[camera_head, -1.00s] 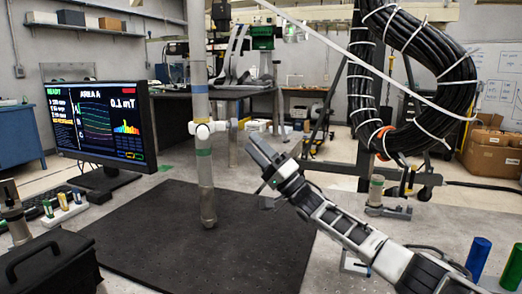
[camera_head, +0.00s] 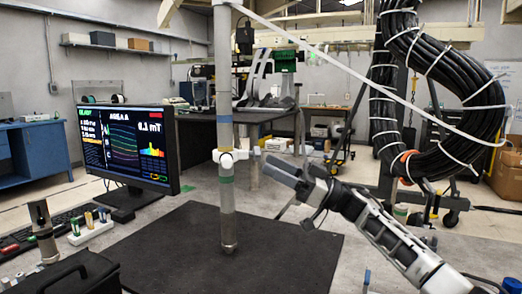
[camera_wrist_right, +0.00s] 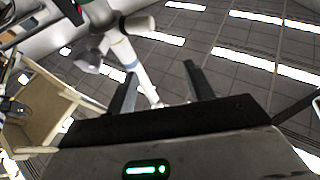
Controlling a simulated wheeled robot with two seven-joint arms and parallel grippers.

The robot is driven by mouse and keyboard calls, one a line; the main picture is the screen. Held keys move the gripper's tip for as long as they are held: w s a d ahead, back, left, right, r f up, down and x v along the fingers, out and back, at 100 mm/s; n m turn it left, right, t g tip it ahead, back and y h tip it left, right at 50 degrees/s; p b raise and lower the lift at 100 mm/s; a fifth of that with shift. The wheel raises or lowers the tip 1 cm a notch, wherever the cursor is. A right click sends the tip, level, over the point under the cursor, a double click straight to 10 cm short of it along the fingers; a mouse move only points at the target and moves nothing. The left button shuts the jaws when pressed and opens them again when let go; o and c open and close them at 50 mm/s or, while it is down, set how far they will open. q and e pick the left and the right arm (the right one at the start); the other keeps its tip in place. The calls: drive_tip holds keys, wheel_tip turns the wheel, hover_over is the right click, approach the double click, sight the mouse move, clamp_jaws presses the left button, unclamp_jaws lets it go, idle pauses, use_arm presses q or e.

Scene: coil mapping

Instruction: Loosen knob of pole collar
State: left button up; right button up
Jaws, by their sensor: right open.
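The grey pole (camera_head: 224,90) stands upright on the black mat. Its white collar (camera_head: 228,156) sits above a green band, and a small white knob (camera_head: 243,154) sticks out on the right side. My right gripper (camera_head: 268,163) is just right of the knob at about its height, pointing left; I see no contact. In the right wrist view the gripper (camera_wrist_right: 160,85) has its two dark fingers spread with nothing held between them. My left gripper is out of view.
The black mat (camera_head: 190,255) is mostly clear. A monitor (camera_head: 128,148) stands at left, near a short metal post (camera_head: 43,230) and a black case (camera_head: 75,272). A black cable coil (camera_head: 460,110) hangs at right, with a pale strap crossing above my right arm.

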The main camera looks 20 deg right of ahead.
drive_tip(key=s+r+n+g+h, duration=0.1)
drive_tip(key=n+g, duration=0.1)
drive_tip(key=n, duration=0.1)
drive_tip(key=n+t+h+p, duration=0.35)
drive_tip(key=n+h, duration=0.25)
drive_tip(key=h, duration=0.5)
approach(260, 153)
drive_tip(key=shift+g, duration=0.25)
drive_tip(key=x, duration=0.3)
drive_tip(key=p+x, duration=0.1)
drive_tip(key=x, duration=0.3)
drive_tip(key=d+p+x, duration=0.1)
drive_tip(key=x, duration=0.3)
drive_tip(key=shift+w+a+r, duration=0.1)
drive_tip(key=shift+w+a, duration=0.05)
drive_tip(key=shift+w, duration=0.35)
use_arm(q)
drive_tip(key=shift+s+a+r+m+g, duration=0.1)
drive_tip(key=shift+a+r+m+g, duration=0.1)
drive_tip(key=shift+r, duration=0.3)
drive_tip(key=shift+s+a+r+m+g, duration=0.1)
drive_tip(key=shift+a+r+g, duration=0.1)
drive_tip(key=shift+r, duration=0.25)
use_arm(e)
drive_tip(key=c, duration=1)
